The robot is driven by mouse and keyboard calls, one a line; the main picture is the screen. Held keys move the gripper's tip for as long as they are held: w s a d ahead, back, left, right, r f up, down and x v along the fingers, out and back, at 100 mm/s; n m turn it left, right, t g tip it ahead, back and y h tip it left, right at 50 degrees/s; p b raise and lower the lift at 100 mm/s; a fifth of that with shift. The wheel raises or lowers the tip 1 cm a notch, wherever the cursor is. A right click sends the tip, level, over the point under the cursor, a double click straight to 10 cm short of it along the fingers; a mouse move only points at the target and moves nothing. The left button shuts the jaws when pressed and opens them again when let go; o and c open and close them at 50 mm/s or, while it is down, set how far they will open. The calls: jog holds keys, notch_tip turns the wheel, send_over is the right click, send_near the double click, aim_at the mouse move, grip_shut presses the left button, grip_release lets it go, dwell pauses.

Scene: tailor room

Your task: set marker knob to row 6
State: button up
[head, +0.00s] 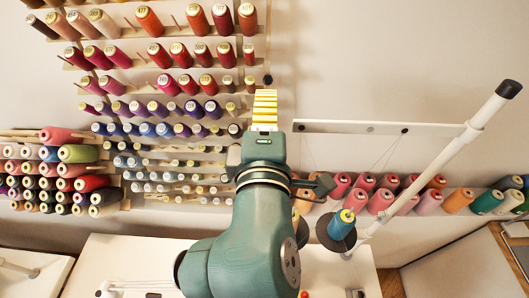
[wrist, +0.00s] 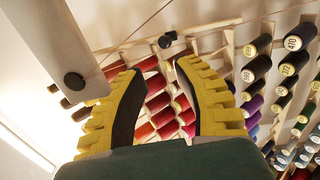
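A small dark knob (head: 268,79) sits at the right edge of the thread rack, about level with a row of red and magenta spools in the head view. I take it to be the marker knob. It also shows in the wrist view as a black piece (wrist: 167,40). My gripper (head: 265,91) has yellow ribbed fingers and is just below the knob in the head view. In the wrist view my gripper (wrist: 160,68) is open and empty, with the knob just beyond the fingertips. I cannot tell whether they touch. No row numbers are readable.
The thread rack (head: 143,97) holds many spools left of my gripper. A white bar (head: 345,127) with dark fasteners is close on the right. A slanted white pole (head: 440,160) and a spool stand with blue-yellow thread (head: 342,225) stand farther right. The wall above right is clear.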

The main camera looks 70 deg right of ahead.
jog(key=v, duration=0.9)
dwell(0.5)
jog(key=shift+s+a, duration=0.1)
jog(key=shift+a, duration=0.05)
